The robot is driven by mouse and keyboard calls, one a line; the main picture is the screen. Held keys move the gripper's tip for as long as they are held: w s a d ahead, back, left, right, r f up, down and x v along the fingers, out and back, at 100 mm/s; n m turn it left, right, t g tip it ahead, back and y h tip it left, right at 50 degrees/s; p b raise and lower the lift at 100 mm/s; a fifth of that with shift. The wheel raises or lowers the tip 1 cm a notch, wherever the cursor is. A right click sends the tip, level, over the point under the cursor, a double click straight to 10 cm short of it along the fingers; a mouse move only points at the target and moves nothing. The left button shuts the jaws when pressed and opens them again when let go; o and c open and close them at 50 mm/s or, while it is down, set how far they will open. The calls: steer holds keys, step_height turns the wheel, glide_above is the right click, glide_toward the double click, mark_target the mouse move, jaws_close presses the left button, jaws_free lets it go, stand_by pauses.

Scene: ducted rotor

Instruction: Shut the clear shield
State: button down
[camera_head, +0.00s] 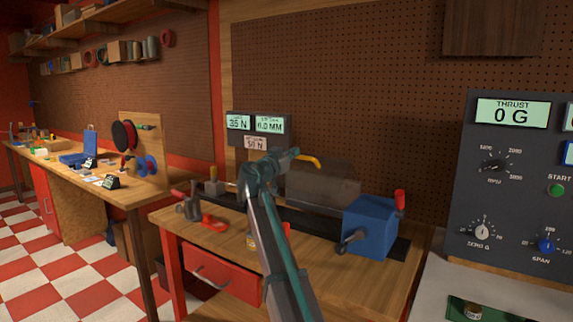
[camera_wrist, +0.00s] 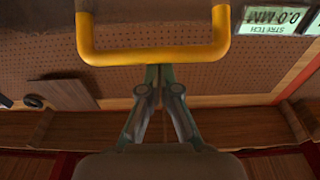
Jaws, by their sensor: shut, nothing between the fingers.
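The clear shield (camera_head: 325,190) is a see-through greyish pane above the dark rail of the bench rig in the head view, left of a blue block. A yellow handle (camera_head: 309,160) shows at its upper edge; its U-shaped bar (camera_wrist: 150,55) crosses the top of the wrist view. My gripper (camera_head: 294,153) is shut and empty, with its tip just left of the handle. In the wrist view my gripper's fingertips (camera_wrist: 158,69) are together at the bar's lower edge; I cannot tell whether they touch it. My arm hides part of the rig.
The blue block (camera_head: 371,226) with a crank and red-topped lever stands at the rail's right end. Display panels (camera_head: 257,128) are behind my arm. A red clamp-like part (camera_head: 214,222) lies at the bench's left. A thrust console (camera_head: 510,180) stands at the right.

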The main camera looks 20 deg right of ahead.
steer(key=s+a+f+b, duration=0.1)
steer(key=f+b, duration=0.6)
steer(key=b, duration=0.1)
steer(key=s+a+f+h+b, duration=0.1)
steer(key=a+f+b, duration=0.1)
steer(key=f+b, duration=0.5)
steer(key=shift+s+f+t+b, duration=0.25)
steer(key=shift+f+t+b, duration=0.05)
steer(key=shift+b, duration=0.35)
steer(key=shift+r, duration=0.1)
